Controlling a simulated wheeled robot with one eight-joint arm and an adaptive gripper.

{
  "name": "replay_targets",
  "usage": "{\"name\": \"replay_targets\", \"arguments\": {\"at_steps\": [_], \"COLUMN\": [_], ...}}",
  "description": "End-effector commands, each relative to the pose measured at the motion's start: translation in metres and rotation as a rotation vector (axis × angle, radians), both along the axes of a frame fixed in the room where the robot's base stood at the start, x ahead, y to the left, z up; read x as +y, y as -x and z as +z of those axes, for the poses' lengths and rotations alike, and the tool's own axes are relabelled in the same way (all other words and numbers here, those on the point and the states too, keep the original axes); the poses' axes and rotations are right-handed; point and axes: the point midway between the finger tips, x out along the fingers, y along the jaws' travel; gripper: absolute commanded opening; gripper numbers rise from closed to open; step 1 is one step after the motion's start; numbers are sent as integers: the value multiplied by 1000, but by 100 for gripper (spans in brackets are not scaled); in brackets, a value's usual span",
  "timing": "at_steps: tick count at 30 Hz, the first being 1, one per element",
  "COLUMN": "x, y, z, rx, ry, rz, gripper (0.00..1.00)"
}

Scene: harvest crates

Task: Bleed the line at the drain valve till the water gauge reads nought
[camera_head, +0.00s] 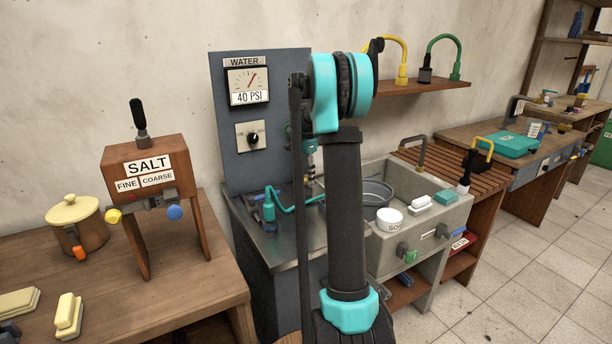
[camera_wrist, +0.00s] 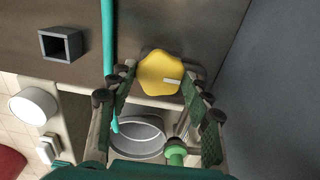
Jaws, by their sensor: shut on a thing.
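The water gauge (camera_head: 247,86) on the grey panel (camera_head: 222,150) reads 40 PSI, its red needle leaning up and right. In the wrist view, my gripper (camera_wrist: 160,78) has its two fingers on either side of a yellow lobed knob (camera_wrist: 159,71) with a pale mark, and is shut on it. I take this knob to be the drain valve's; no label shows. In the head view, my arm hides the knob and most of the gripper.
A teal hose (camera_wrist: 108,35) runs close to the left finger. A black selector dial (camera_head: 253,138) sits under the gauge. The salt dispenser (camera_head: 147,160) stands on the left table.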

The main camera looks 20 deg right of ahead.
Motion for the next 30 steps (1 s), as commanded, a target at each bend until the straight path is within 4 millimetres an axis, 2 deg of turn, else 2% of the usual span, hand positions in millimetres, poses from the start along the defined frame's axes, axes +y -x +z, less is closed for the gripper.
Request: {"name": "replay_targets", "arguments": {"at_steps": [8, 14, 30], "x": [0, 0, 0], "y": [0, 0, 0], "z": [0, 0, 0], "rx": [0, 0, 0], "ry": [0, 0, 0], "rz": [30, 125, 612], "gripper": [20, 20, 20]}}
